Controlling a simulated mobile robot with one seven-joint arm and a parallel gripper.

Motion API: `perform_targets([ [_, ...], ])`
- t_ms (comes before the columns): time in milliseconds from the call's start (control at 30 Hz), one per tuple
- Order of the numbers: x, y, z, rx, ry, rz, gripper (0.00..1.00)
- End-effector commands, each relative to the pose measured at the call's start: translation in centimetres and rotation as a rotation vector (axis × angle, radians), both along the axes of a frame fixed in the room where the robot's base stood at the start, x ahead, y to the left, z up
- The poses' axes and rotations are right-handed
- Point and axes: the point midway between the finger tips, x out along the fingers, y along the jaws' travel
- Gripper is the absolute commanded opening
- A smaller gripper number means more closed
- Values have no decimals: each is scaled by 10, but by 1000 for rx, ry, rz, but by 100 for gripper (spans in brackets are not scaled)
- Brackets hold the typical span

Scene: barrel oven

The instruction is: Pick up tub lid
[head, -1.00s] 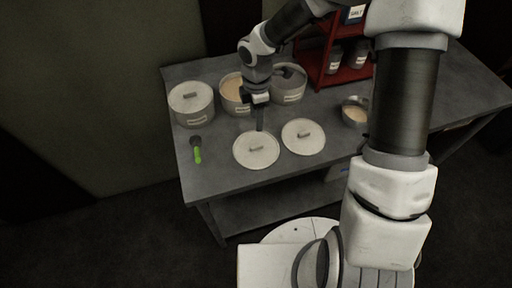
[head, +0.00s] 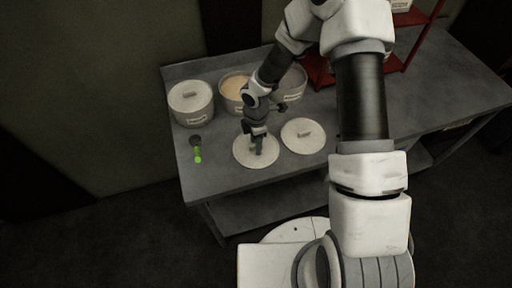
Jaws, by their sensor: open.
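Two round pale tub lids with small grey handles lie flat on the grey table. The left lid (head: 246,160) is under my gripper, and the right lid (head: 300,136) lies just beside it. My gripper (head: 258,148) is open and points down over the middle of the left lid, at its handle. The gripper mostly covers that handle. I cannot tell whether the fingers touch the lid.
A lidded tub (head: 191,104) stands at the back left. An open tub (head: 235,92) with tan contents and another open tub (head: 293,84) stand beside it. A green-handled scoop (head: 197,151) lies at left. A red rack (head: 415,18) stands behind. The front table edge is close.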

Motion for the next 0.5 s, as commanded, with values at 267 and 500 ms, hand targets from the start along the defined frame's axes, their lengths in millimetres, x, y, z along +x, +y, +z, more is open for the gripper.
perform_targets([
  [267,0,0,0,0,-1,0,32],
  [500,0,0,0,0,-1,0,0],
])
